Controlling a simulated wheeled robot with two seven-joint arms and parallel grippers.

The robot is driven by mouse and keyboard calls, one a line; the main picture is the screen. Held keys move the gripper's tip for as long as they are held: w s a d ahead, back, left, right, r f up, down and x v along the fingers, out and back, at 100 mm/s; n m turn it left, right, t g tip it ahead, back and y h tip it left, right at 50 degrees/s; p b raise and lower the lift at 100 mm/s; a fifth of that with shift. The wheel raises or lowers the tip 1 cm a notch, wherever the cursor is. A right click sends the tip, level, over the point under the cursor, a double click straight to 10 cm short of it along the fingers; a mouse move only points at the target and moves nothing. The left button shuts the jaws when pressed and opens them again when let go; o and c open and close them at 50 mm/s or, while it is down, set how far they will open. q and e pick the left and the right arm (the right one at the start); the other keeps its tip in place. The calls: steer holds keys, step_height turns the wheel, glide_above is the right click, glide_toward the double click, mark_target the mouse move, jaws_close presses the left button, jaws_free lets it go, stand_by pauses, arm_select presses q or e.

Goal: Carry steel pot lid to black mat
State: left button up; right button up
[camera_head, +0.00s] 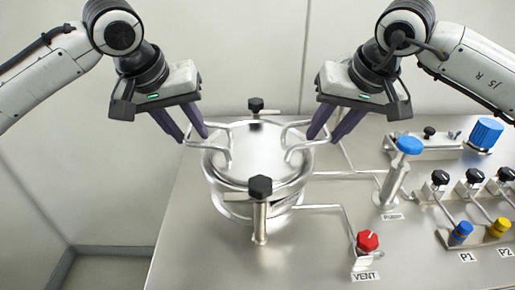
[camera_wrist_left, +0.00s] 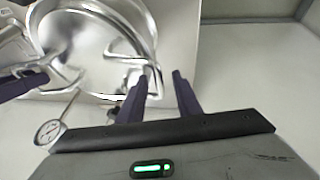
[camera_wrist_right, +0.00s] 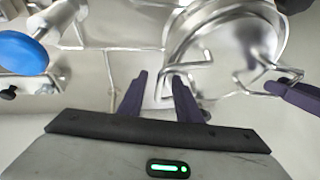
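The steel pot lid (camera_head: 252,158) sits on a round steel pot (camera_head: 222,198), with a wire loop handle on its left and right sides. My left gripper (camera_head: 191,138) is at the outer end of the left handle. Its fingers are apart, with the handle's end at the gap in the left wrist view (camera_wrist_left: 163,82). My right gripper (camera_head: 322,137) is at the outer end of the right handle, fingers also apart; the handle's end lies near its fingertips in the right wrist view (camera_wrist_right: 158,84). I cannot tell whether either touches. No black mat shows.
Black-knobbed clamps stand in front (camera_head: 260,188) and behind (camera_head: 256,105) the pot. A blue-capped post (camera_head: 409,146), a red VENT knob (camera_head: 367,241) and several valves crowd the right of the steel bench (camera_head: 190,265). A gauge (camera_wrist_left: 50,131) shows in the left wrist view.

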arm_select(q)
steer(key=shift+w+f, duration=0.1)
steer(key=shift+f, duration=0.1)
arm_select(e)
steer(key=shift+w+f, duration=0.1)
steer(key=shift+f, duration=0.1)
arm_select(q)
jaws_close()
arm_select(e)
jaws_close()
stand_by(0.9)
